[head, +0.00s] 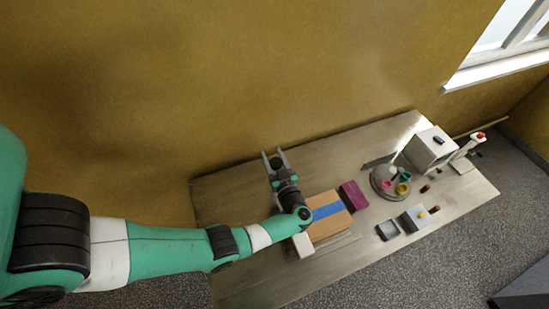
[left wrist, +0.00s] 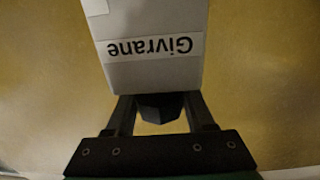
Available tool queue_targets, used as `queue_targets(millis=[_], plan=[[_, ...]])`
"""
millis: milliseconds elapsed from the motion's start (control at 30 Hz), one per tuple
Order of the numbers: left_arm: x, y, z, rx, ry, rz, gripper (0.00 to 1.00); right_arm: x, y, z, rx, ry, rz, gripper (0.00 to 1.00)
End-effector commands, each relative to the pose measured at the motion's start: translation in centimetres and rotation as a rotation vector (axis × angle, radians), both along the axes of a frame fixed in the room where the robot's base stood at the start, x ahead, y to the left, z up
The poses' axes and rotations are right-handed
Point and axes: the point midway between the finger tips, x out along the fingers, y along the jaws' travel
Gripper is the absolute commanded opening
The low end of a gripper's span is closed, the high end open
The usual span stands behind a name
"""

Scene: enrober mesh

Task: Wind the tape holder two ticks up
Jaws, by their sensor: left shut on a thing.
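My left gripper (head: 274,158) is over the left part of the table, near the wall. In the left wrist view its two black fingers (left wrist: 160,108) are shut on a dark faceted piece, which looks like a knob. A pale grey box-like body (left wrist: 155,68) with a white label reading "Givrane", upside down in the picture, is directly beyond that piece. The fingertips are partly hidden there. I cannot tell for certain whether this body is the tape holder. My right gripper is not in view.
A cardboard box with a blue strip (head: 328,231) and a purple block (head: 353,195) stand to the right.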

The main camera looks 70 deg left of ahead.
Motion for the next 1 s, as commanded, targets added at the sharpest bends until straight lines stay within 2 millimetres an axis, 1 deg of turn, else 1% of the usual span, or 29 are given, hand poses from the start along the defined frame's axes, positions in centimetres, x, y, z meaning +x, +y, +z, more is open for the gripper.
queue_targets(millis=[33,200,433,767,800,867,900,933,1000], plan=[[0.05,-0.01,-0.30,0.001,-0.001,0.022,0.00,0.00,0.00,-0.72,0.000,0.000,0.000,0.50],[-0.20,-0.01,-0.19,0.000,-0.001,0.085,0.00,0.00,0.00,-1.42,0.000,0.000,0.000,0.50],[-0.35,-0.01,-0.02,0.001,0.000,0.117,0.00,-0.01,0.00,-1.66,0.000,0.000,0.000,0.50],[-0.37,0.00,-0.01,0.000,0.001,0.118,0.00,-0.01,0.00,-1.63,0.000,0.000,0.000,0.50],[-0.37,0.01,-0.01,0.000,0.001,0.118,0.61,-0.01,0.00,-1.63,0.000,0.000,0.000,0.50],[-0.37,0.01,-0.01,0.000,0.001,0.118,0.72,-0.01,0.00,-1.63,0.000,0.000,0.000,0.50],[-0.37,0.01,-0.01,0.000,0.001,0.117,0.79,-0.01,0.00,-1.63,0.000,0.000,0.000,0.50],[-0.37,0.01,-0.02,0.000,0.001,0.117,0.83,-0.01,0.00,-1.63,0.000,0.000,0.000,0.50],[-0.37,0.01,-0.02,0.000,0.001,0.117,0.83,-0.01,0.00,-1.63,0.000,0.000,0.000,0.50]])
